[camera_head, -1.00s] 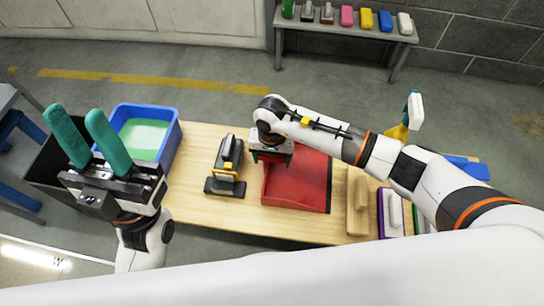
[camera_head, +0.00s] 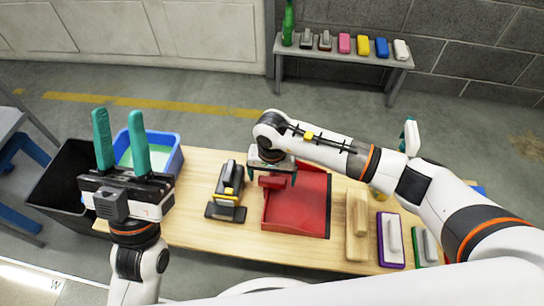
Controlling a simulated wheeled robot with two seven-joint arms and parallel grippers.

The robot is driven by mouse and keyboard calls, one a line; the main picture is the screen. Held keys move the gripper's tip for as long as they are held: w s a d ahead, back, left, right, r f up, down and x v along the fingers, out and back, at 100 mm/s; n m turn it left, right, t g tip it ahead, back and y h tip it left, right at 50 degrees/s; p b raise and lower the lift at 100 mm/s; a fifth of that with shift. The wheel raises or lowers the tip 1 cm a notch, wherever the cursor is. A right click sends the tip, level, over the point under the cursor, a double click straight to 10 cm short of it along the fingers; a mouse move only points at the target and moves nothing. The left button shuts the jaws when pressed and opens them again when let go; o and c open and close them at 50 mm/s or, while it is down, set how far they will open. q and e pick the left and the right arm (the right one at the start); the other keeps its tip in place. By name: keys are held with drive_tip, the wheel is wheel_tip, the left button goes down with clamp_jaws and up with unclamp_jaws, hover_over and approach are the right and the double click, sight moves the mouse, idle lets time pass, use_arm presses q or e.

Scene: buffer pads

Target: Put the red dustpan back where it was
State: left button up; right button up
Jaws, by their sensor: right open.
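The red dustpan (camera_head: 312,208) lies flat on the wooden table, right of its middle, with its open tray toward the right. My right gripper (camera_head: 278,180) is over the dustpan's upper left part, around or just above a red raised piece that looks like its handle. It is open, and I cannot tell whether its fingers touch the dustpan. My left gripper (camera_head: 120,115) is open and empty, with its two green fingers pointing up, at the left in front of the blue bin.
A black and yellow tool (camera_head: 228,190) stands left of the dustpan. A beige block (camera_head: 357,225), a purple-edged pad (camera_head: 391,240) and a green-edged pad (camera_head: 427,246) sit to its right. A blue bin (camera_head: 172,160) and a black bin (camera_head: 60,185) are at left. A back shelf (camera_head: 340,58) holds several colored blocks.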

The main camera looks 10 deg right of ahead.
wheel_tip(320, 180, up, 7)
drive_tip(key=shift+f+p, duration=0.1)
drive_tip(key=shift+p, duration=0.85)
use_arm(q)
drive_tip(key=w+f+g+y, duration=0.2)
drive_tip(key=w+f+g, duration=0.4)
drive_tip(key=shift+d+f, duration=0.2)
drive_tip(key=shift+d, duration=0.05)
use_arm(e)
drive_tip(key=shift+r, duration=0.5)
